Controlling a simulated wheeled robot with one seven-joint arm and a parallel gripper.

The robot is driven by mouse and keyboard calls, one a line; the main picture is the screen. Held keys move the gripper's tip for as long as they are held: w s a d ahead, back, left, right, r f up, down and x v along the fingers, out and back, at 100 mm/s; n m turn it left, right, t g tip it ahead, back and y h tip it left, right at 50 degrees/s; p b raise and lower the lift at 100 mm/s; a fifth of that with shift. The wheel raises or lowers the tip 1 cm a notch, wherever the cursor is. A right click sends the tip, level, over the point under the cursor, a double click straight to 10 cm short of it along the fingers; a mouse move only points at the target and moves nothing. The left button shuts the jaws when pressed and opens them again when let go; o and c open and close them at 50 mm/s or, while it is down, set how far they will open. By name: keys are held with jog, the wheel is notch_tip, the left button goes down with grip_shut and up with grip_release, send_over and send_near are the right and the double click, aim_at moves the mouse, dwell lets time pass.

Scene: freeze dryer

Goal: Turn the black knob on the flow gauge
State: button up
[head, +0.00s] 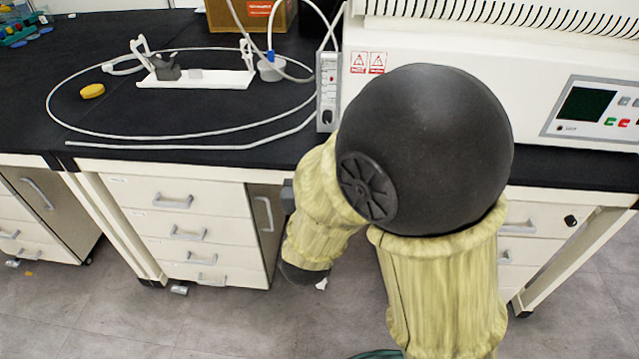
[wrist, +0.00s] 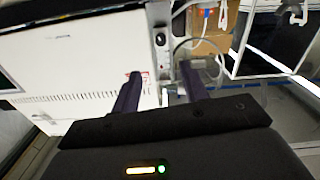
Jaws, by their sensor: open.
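The flow gauge (head: 328,85) is a narrow upright panel at the left end of the white freeze dryer, partly beside my arm in the head view. Its black knob (head: 326,116) shows small near its lower end. In the wrist view the gauge (wrist: 160,50) appears beyond the gap between my fingers, with a dark round knob (wrist: 160,39) on it. My gripper (wrist: 161,72) is open and empty, its two dark fingers apart and pointing toward the gauge. They look clear of the knob. The head view does not clearly show the gripper; my arm hides that area.
The white freeze dryer (head: 430,45) stands on the black bench to the right. A long pale tube (head: 170,147) loops over the bench. A white stand (head: 195,79), a yellow disc (head: 92,91) and a cardboard box (head: 250,15) lie left. Drawers (head: 190,225) are below.

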jog(key=s+b, duration=0.2)
jog(key=b, duration=0.4)
jog(key=shift+s+b, duration=0.15)
jog(key=shift+b, duration=0.2)
